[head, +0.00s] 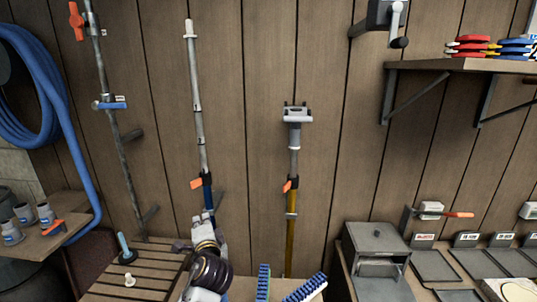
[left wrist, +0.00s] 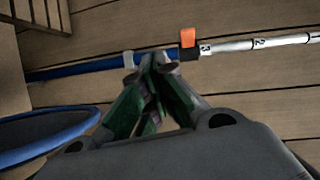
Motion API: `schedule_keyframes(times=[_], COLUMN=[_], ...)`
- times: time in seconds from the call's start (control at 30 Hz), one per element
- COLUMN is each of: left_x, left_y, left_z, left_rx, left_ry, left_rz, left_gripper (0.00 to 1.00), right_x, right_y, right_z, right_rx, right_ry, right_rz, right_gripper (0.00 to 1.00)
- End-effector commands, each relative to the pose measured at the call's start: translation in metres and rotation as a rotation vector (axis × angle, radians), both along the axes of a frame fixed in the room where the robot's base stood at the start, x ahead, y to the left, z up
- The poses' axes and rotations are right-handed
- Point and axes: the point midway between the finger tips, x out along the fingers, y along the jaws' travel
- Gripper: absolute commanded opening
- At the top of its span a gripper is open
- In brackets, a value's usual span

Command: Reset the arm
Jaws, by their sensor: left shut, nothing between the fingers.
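My left arm reaches up from the bottom of the head view, and its gripper (head: 207,220) is at the lower part of a telescopic pole. In the left wrist view, the green-lined fingers of the gripper (left wrist: 152,62) are shut and empty. Their tips overlap the blue section of the pole (left wrist: 90,69); I cannot tell whether they touch it. The pole (head: 197,110) leans upright on the plank wall, pale above and blue below, with an orange lever (head: 197,184). My right gripper is in neither view.
A second pole (head: 291,225), yellow below, stands to the right. Brushes (head: 263,282) lie at the bottom edge. A slatted wooden surface (head: 135,258) is left of my arm, and a grey box (head: 375,248) is right. A dark object with a blue rim (left wrist: 50,118) is close in the wrist view.

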Motion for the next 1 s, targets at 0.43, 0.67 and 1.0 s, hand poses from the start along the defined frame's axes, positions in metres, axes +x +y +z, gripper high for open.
schedule_keyframes(times=[0.43,0.67,1.0], left_x=[-0.083,-0.138,-0.227], left_y=[0.021,0.022,0.013], left_z=[-0.118,-0.167,-0.216], left_rx=[-0.479,-0.708,-1.0], left_ry=[0.237,0.366,0.556], left_rz=[0.108,0.195,0.352], left_gripper=[0.0,0.0,0.0], right_x=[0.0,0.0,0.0], right_y=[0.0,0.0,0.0], right_z=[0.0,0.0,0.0], right_rx=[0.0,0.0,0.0], right_ry=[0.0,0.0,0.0], right_rz=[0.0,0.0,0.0], right_gripper=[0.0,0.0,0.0])
